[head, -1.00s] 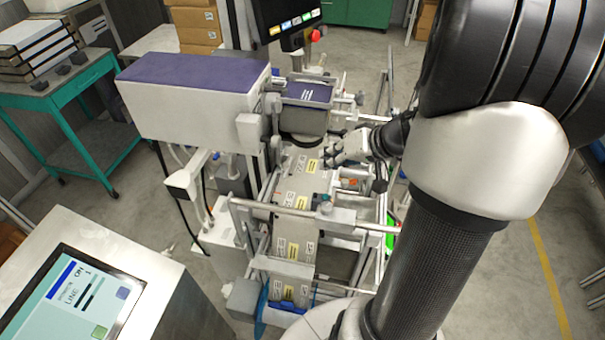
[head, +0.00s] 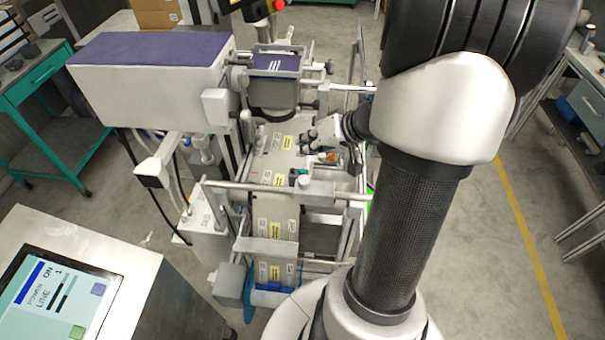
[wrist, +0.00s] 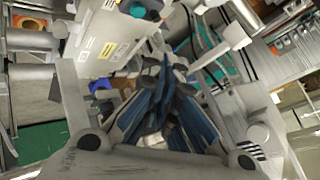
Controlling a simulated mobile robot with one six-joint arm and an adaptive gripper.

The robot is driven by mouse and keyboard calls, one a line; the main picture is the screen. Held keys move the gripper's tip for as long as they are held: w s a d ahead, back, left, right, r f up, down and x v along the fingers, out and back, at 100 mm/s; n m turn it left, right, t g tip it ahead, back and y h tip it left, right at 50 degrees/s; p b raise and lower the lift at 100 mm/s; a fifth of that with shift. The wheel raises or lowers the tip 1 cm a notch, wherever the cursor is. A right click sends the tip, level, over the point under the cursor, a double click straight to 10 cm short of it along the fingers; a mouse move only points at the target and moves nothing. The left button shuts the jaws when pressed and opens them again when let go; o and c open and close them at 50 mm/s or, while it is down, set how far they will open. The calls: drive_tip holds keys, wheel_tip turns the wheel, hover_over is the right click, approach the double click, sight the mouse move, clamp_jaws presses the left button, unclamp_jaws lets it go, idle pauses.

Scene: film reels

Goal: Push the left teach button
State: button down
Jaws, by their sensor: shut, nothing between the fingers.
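My gripper (head: 315,137) is over the middle of the film machine, close above the labelled strip (head: 275,210) and beside the machine's right rail. Its fingers are together and hold nothing; they also fill the middle of the wrist view (wrist: 165,80). I cannot make out which part is the left teach button. Whether the fingertips touch anything is not clear.
A white housing with a purple lid (head: 155,52) stands left of the strip. A cross rail (head: 270,189) spans the machine in front of the gripper. A cabinet with a lit screen (head: 58,295) is at the lower left.

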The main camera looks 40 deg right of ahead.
sight(305, 171)
wheel_tip(305, 171, down, 3)
drive_tip(key=shift+b, duration=1.1)
drive_tip(key=shift+f+b, duration=0.5)
drive_tip(key=shift+b, duration=0.2)
drive_tip(key=shift+f, duration=0.1)
drive_tip(key=shift+f+b, duration=0.35)
drive_tip(key=shift+b, duration=0.5)
drive_tip(key=shift+f+b, duration=0.4)
drive_tip(key=shift+b, duration=0.3)
drive_tip(key=shift+r, duration=0.2)
idle(0.3)
drive_tip(key=shift+r+p, duration=0.3)
drive_tip(key=shift+r, duration=0.4)
